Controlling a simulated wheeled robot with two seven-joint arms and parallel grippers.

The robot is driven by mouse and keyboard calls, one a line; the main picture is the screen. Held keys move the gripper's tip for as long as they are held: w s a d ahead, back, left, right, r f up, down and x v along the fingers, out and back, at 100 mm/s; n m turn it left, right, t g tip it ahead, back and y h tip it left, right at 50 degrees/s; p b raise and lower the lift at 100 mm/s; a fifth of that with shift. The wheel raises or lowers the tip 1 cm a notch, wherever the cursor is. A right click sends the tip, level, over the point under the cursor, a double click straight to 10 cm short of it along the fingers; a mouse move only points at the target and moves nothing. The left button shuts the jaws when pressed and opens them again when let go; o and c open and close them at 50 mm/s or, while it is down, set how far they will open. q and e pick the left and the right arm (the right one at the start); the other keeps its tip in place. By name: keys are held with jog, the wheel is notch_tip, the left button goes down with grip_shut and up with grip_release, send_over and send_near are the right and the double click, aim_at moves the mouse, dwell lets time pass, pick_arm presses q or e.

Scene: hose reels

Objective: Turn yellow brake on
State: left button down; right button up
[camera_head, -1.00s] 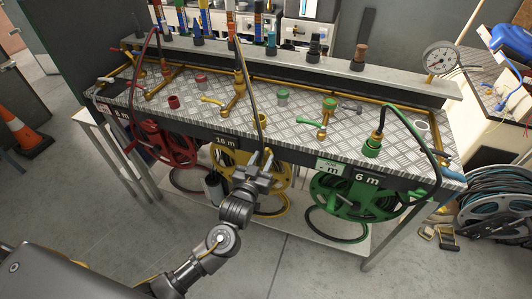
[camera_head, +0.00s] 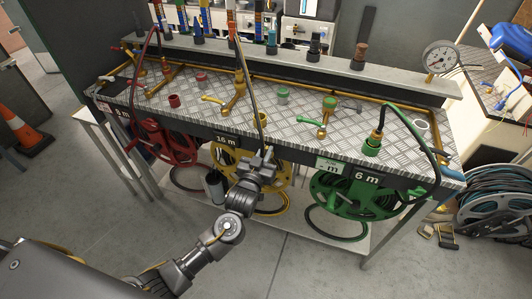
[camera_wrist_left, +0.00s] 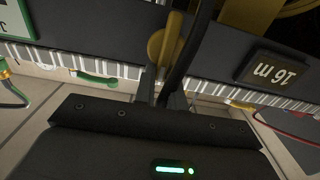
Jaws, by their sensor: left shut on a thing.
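The yellow hose reel (camera_head: 224,160) hangs under the bench front below the 16 m label (camera_head: 227,140). My left gripper (camera_head: 263,158) is at the right part of this reel, just under the bench edge, and covers part of it. In the left wrist view, a yellow lever, the brake (camera_wrist_left: 166,40), runs down between the fingers of my left gripper (camera_wrist_left: 161,97). The fingers are shut on it. A dark hose (camera_wrist_left: 190,55) passes right beside the lever. The lever is hidden behind the gripper in the head view. My right gripper is not in view.
A red reel (camera_head: 165,145) hangs to the left and a green reel (camera_head: 355,195) to the right. The metal bench top (camera_head: 300,110) carries valves and hoses. The floor in front is clear.

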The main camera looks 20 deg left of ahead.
pick_arm(q)
jog(key=shift+f, duration=0.15)
jog(key=shift+s+d+m+p, duration=0.1)
jog(key=shift+d+m+p, duration=0.25)
jog(key=shift+m+p, duration=0.8)
jog(key=m, duration=0.1)
jog(key=m+p, duration=0.1)
jog(key=m, duration=0.1)
jog(key=d+m+p, duration=0.1)
jog(key=shift+f+m, duration=0.25)
jog(key=shift+m, duration=0.1)
jog(key=m+p, duration=0.1)
jog(key=m, duration=0.1)
jog(key=shift+d+f+m+p, duration=0.2)
jog(key=shift+f+m+p, duration=0.1)
jog(key=shift+p, duration=0.1)
jog(key=m, duration=0.1)
jog(key=m+p, duration=0.1)
jog(key=m, duration=0.1)
jog(key=f+m, duration=0.1)
jog(key=shift+s+d+m+p, duration=0.1)
jog(key=shift+d+m+p, duration=0.15)
jog(key=shift+m+p, duration=0.1)
jog(key=shift+f+m+p, duration=0.25)
jog(key=shift+m, duration=0.65)
jog(key=shift+f+m+p, duration=0.2)
jog(key=shift+m+p, duration=0.05)
jog(key=shift+m, duration=0.9)
